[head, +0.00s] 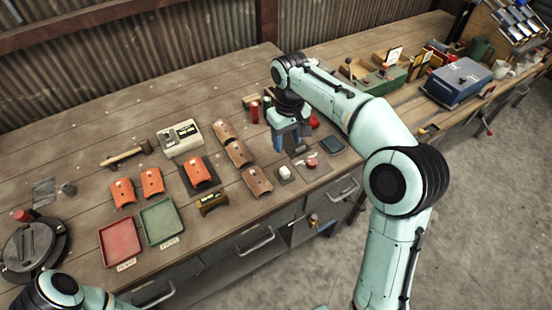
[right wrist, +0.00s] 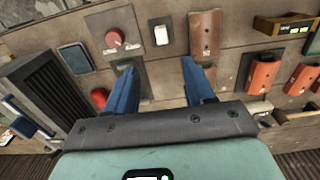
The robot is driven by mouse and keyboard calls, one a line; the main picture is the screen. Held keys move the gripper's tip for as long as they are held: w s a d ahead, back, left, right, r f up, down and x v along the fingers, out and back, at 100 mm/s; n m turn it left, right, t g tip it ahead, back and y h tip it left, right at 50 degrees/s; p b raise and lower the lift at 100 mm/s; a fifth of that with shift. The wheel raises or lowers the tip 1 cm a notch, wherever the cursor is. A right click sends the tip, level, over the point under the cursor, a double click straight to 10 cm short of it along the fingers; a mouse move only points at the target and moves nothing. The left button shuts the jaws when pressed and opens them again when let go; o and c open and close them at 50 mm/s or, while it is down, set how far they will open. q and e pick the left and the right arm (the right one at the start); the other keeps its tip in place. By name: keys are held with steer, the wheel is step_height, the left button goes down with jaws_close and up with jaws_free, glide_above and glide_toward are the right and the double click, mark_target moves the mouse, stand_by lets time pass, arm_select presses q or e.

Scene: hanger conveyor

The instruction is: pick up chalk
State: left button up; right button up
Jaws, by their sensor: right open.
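A small white block (head: 284,172), which looks like the chalk, sits on a dark square plate on the workbench. It also shows in the right wrist view (right wrist: 161,35), near the top middle, beyond my fingertips. My right gripper (head: 290,141) points down over the bench, behind the white block in the head view. In the right wrist view its blue fingers (right wrist: 158,72) are spread apart with nothing between them, and the block is apart from them. Part of my left arm shows at the lower left, but its gripper is not in view.
A plate with a red knob (right wrist: 115,38) lies beside the white block. Brown curved pieces (head: 239,153) and orange ones (head: 152,182) lie left. Red (head: 121,242) and green (head: 161,220) trays stand farther left. A dark flat pad (head: 333,145) lies right of my gripper.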

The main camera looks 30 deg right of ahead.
steer(key=b, duration=0.1)
glide_above(285, 171)
steer(key=f, duration=0.4)
steer(key=s+f, duration=0.1)
steer(key=f, duration=0.2)
steer(key=shift+d, duration=0.2)
steer(key=shift+w+a+f, duration=0.1)
steer(key=shift+w+f, duration=0.1)
steer(key=shift+f, duration=0.85)
steer(key=shift+w+f, duration=0.2)
steer(key=shift+f, duration=0.8)
steer(key=shift+w+a+f, duration=0.1)
steer(key=shift+w+f, duration=0.1)
steer(key=shift+f, duration=0.85)
arm_select(q)
steer(key=shift+s+f, duration=1)
steer(key=shift+s, duration=0.15)
arm_select(e)
jaws_close()
